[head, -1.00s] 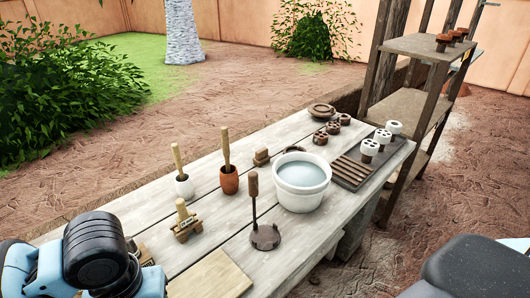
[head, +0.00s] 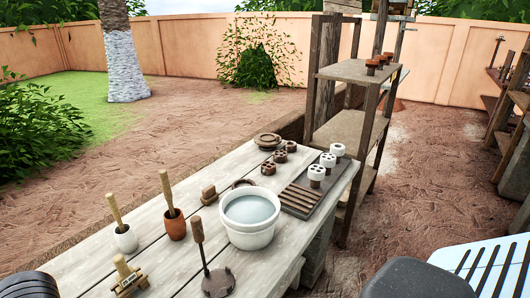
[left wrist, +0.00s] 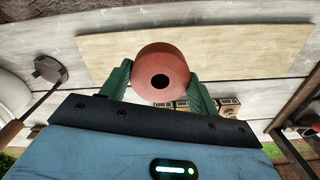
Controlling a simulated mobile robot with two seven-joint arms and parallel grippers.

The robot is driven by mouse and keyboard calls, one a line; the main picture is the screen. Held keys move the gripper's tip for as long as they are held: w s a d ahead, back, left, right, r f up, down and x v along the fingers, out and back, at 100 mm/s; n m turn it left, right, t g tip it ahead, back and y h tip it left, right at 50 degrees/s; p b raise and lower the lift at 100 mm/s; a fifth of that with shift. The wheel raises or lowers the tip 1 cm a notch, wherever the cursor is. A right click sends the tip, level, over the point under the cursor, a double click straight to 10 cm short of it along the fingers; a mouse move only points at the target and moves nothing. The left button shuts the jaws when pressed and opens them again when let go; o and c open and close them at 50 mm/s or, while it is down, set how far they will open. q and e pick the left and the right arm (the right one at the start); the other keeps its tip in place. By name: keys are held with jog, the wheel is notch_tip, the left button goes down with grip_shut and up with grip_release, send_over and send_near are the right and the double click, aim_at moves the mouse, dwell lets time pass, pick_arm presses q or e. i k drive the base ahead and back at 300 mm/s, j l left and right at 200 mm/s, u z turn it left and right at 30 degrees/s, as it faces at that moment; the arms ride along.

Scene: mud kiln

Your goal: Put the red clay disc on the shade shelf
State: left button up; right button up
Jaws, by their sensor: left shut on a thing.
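The head view does not show the disc or this gripper. A wooden shelf unit (head: 352,71) stands beyond the far end of the table in the head view. Its top board carries several small brown pieces at the right, and its middle board (head: 338,128) looks bare. I cannot tell which board is the shade shelf. My right gripper is not in view.
The plank table (head: 163,253) holds a white water bucket (head: 250,235), pots with wooden handles, a stand-like tool (head: 217,283), a dark tray (head: 300,200) and several small clay pieces. Another shelf rack (head: 512,100) stands far right. Bare ground lies between the racks.

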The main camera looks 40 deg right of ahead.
aim_at(353, 140)
jog(key=i+l+z, duration=0.1)
jog(key=l, duration=0.5)
jog(key=i+l+z, duration=0.15)
jog(key=l, duration=0.4)
jog(key=i+l+z, duration=0.1)
jog(key=i+l, duration=0.2)
jog(key=l, duration=0.25)
jog(key=i+l+z, duration=0.1)
jog(key=l, duration=0.4)
jog(key=i+l+z, duration=0.15)
jog(key=i+l, duration=0.2)
jog(key=l, duration=0.15)
jog(key=i+l+z, duration=0.1)
jog(key=i+l, duration=0.2)
jog(key=l, duration=0.2)
jog(key=i+l+z, duration=0.1)
jog(key=i+l, duration=0.2)
jog(key=l, duration=0.15)
jog(key=i+l+z, duration=0.15)
jog(key=i+l, duration=0.15)
jog(key=l, duration=0.15)
